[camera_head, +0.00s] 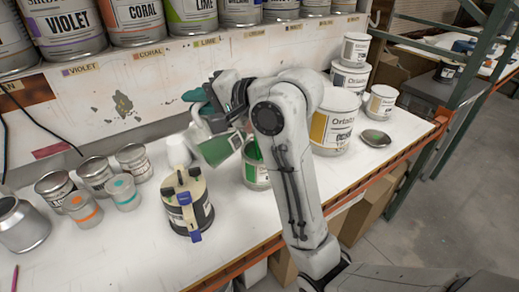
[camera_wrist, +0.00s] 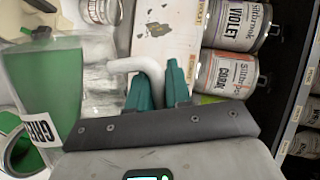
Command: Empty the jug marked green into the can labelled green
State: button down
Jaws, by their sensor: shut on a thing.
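My gripper (camera_head: 205,97) is shut on the pale handle of the green jug (camera_head: 214,147), which it holds tilted above the bench. In the wrist view the teal fingers (camera_wrist: 159,88) close around the handle, and the jug (camera_wrist: 48,85) shows green with a label that begins "GRE". The can with green on it (camera_head: 256,176) stands on the bench just right of the jug, partly hidden behind my arm. In the wrist view an open can with green inside (camera_wrist: 8,124) shows at the left edge, beside and below the jug. I cannot tell whether liquid is flowing.
A black and cream container with a blue clamp (camera_head: 188,208) stands in front of the jug. Several small cans (camera_head: 96,176) stand at left. A large Orlalto can (camera_head: 335,122) and a dark lid (camera_head: 375,138) are at right. Labelled cans line the shelf (camera_head: 150,62) behind.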

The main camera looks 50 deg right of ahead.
jog(key=shift+s+d+f+m+y+p, duration=0.15)
jog(key=shift+d+f+m+p, duration=0.1)
jog(key=shift+d, duration=0.35)
jog(key=shift+w+d+f+m+y+p, duration=0.15)
jog(key=shift+d+m+p, duration=0.1)
jog(key=shift+d, duration=0.35)
dwell(1.9)
jog(key=shift+s+d+f, duration=0.1)
jog(key=shift+d+f, duration=0.2)
jog(key=shift+d, duration=0.15)
dwell(1.1)
